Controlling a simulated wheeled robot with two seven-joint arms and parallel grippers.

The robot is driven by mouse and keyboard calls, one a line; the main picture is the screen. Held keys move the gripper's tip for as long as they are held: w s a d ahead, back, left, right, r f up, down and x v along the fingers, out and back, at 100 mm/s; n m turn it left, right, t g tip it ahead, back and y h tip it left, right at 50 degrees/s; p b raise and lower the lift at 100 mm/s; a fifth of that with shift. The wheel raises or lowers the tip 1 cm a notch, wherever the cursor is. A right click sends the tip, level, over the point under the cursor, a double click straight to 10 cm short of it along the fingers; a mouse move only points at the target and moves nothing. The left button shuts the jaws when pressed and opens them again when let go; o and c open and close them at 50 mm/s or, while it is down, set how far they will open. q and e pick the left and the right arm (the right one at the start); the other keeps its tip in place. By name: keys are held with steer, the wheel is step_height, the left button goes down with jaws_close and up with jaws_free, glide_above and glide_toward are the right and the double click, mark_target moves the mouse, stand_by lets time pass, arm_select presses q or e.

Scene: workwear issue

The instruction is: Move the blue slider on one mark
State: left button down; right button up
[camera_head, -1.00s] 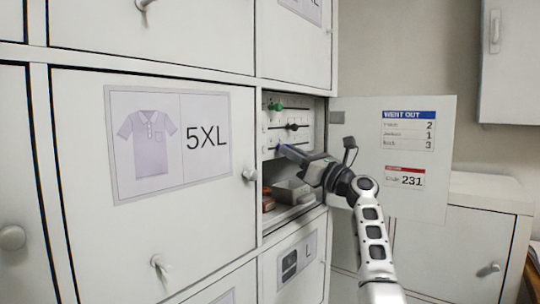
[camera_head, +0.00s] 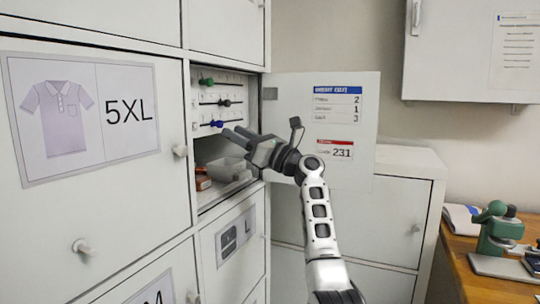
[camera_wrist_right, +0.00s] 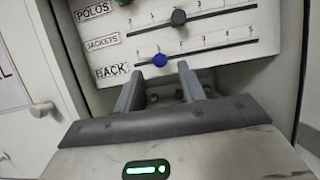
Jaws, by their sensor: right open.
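The blue slider (camera_head: 217,124) is a round knob on the lowest visible rail of a white panel inside the open locker compartment. In the right wrist view the blue slider (camera_wrist_right: 160,60) sits toward the left of its rail, near the low numbers; its exact mark is hard to read. My right gripper (camera_head: 231,132) is open, just in front of and slightly below the knob. In the wrist view its fingertips (camera_wrist_right: 160,72) stand apart, with the knob just beyond the gap between them. My left gripper is not in view.
A green slider (camera_head: 207,82) and a black slider (camera_head: 225,103) sit on rails above. A grey tray (camera_head: 229,169) stands below the panel. The open door (camera_head: 340,120) is to the right. A wooden table (camera_head: 462,262) with a green device stands far right.

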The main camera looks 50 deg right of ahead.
steer(key=b+v, duration=0.2)
steer(key=v, duration=1)
steer(key=shift+s+b, duration=0.25)
steer(key=shift+b, duration=0.15)
